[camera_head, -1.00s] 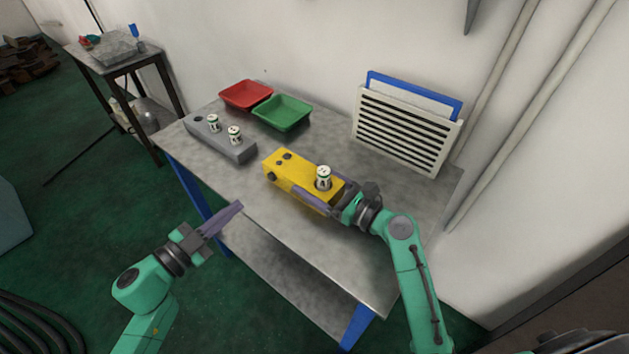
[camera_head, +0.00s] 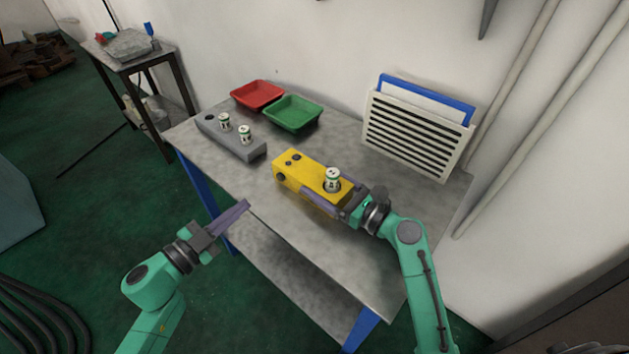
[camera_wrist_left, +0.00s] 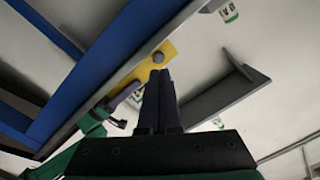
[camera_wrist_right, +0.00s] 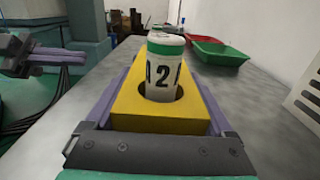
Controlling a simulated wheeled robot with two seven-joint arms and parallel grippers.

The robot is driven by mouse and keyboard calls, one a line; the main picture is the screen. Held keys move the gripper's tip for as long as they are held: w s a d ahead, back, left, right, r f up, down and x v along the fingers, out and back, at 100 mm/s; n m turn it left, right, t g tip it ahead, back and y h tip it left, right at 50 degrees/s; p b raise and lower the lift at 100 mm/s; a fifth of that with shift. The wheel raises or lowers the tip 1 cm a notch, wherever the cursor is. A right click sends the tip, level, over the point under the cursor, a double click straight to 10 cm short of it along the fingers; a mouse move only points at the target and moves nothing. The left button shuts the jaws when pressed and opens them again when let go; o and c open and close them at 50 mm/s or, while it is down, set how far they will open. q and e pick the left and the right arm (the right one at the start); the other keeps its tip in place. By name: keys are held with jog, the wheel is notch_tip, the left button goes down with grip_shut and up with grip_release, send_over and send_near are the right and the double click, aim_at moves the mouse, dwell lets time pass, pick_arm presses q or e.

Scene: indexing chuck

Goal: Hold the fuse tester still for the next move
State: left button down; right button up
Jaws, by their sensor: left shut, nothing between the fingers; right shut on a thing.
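My right gripper (camera_head: 325,198) is shut on the tester, one purple finger along each long side. My left gripper (camera_head: 244,206) is shut and empty, off the table's front edge and apart from the tester. Its closed fingers also show in the left wrist view (camera_wrist_left: 158,85).
A grey holder (camera_head: 248,151) with two upright fuses (camera_head: 225,122) stands left of the tester. A red tray (camera_head: 257,94) and a green tray (camera_head: 292,113) sit behind. A slatted white rack (camera_head: 415,135) stands by the wall. The table front is clear.

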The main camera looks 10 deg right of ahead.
aim_at(274, 198)
pick_arm(q)
notch_tip(274, 198, down, 3)
jog(key=a+n+t+y, duration=0.2)
jog(key=n+y, duration=0.1)
jog(key=y, duration=0.2)
jog(key=r+n+y, duration=0.1)
jog(key=y, duration=0.1)
jog(key=s+d+r+n+t+y, duration=0.1)
jog(key=n+y, duration=0.1)
jog(key=d+r+n+t+y, duration=0.1)
jog(key=r+n+y, duration=0.1)
jog(key=y, duration=0.1)
jog(key=shift+s+d, duration=0.2)
jog(key=shift+s, duration=0.2)
jog(key=shift+w+d, duration=1.5)
jog(key=shift+d, duration=0.15)
jog(key=shift+w+d, duration=1.45)
jog(key=shift+d, duration=0.15)
jog(key=shift+w+d, duration=0.1)
jog(key=shift+w+d, duration=0.2)
jog(key=shift+d, duration=0.05)
